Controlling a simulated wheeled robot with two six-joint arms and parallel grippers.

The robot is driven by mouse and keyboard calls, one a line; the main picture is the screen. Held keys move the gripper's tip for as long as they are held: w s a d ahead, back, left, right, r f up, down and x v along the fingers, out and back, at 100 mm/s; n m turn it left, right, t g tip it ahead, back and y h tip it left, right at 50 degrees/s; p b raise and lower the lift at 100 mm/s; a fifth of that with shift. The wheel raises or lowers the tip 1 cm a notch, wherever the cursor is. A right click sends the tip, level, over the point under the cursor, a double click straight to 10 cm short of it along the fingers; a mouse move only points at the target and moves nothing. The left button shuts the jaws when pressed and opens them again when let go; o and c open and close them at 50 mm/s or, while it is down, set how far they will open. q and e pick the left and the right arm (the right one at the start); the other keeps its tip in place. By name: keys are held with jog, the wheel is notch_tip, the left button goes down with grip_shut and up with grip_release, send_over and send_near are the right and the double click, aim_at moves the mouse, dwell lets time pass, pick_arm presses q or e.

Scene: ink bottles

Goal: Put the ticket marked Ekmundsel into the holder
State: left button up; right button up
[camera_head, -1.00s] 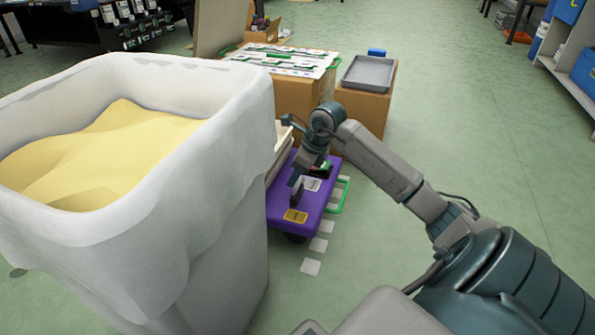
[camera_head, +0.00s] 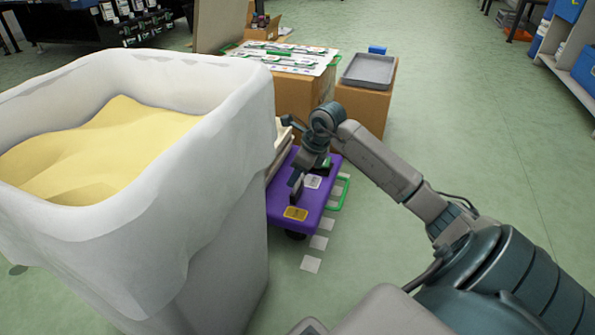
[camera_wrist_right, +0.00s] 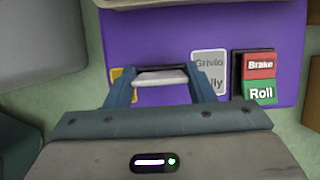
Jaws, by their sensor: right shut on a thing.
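My right gripper (camera_head: 297,185) is low over the purple dolly (camera_head: 315,205), pointing down. In the right wrist view its two blue-grey fingers (camera_wrist_right: 166,82) are shut on a narrow pale thing (camera_wrist_right: 160,79), seen nearly edge-on. It may be the ticket, but no writing on it can be read, and the name Ekmundsel shows nowhere. A dark upright piece by the fingertips in the head view is too small to identify. I cannot pick out the holder for sure. A yellow label (camera_head: 296,213) is on the dolly's near end. My left gripper is not in view.
The dolly bears a grey label (camera_wrist_right: 208,75) reading partly "Grivio" and a Brake/Roll switch (camera_wrist_right: 258,78). A large white lined bin (camera_head: 215,190) of yellow powder stands close on the left. Boxes with a printed sheet (camera_head: 290,58) and a grey tray (camera_head: 369,72) stand behind. Floor at right is clear.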

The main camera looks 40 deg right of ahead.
jog(key=shift+f+b, duration=0.3)
jog(key=shift+f, duration=0.35)
jog(key=o, duration=1)
jog(key=shift+r, duration=0.1)
jog(key=shift+p+v, duration=3.55)
jog(key=shift+v, duration=1.75)
